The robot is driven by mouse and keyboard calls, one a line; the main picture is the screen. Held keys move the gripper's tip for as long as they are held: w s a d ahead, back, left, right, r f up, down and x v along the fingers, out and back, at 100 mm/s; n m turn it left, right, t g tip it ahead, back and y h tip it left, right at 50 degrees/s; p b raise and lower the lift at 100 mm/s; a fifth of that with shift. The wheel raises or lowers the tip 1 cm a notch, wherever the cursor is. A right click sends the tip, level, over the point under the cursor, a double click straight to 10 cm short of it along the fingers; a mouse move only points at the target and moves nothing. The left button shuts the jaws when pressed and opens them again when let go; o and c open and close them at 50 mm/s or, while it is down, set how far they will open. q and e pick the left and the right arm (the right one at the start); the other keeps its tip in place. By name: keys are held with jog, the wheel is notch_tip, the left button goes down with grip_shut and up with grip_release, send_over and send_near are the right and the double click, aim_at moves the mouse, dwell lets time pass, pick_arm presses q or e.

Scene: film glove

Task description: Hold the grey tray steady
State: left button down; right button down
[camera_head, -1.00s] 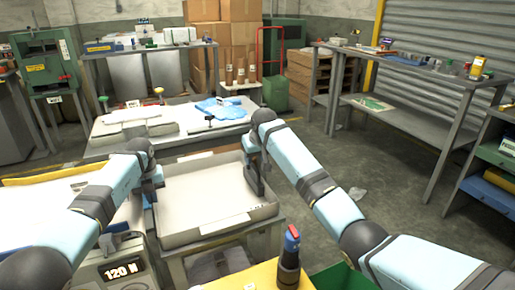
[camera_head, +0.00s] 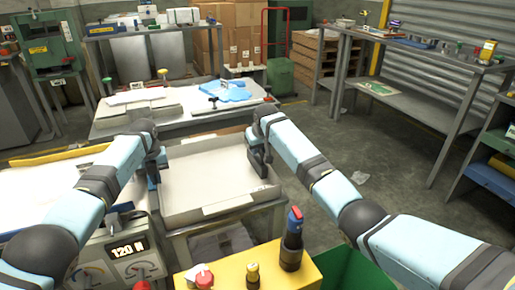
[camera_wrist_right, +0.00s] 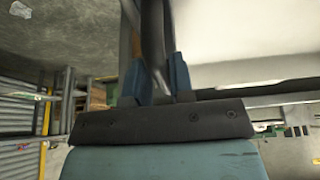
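The grey tray (camera_head: 243,198) is a shallow open box with a pale, empty floor, sitting level over a stand in the middle of the head view. My left gripper (camera_head: 154,174) is at its left wall, with fingers that appear to straddle the rim. My right gripper (camera_head: 261,162) is at its right wall. In the right wrist view, the blue fingers of my right gripper (camera_wrist_right: 155,80) lie on either side of a dark wall edge, with the pale tray floor (camera_wrist_right: 240,40) to the right. The fingertips are partly hidden.
A yellow box (camera_head: 265,270) with a dark red-capped bottle (camera_head: 292,240) stands in front, beside a green bin (camera_head: 350,272). A machine marked 120 N (camera_head: 128,250) is front left. A worktable with blue film (camera_head: 235,92) stands behind. Floor at right is open.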

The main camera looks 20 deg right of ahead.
jog(key=shift+s+a, duration=0.15)
jog(key=shift+a, duration=0.85)
dwell(1.6)
jog(key=shift+d, duration=0.2)
jog(key=shift+a, duration=1.35)
dwell(3.8)
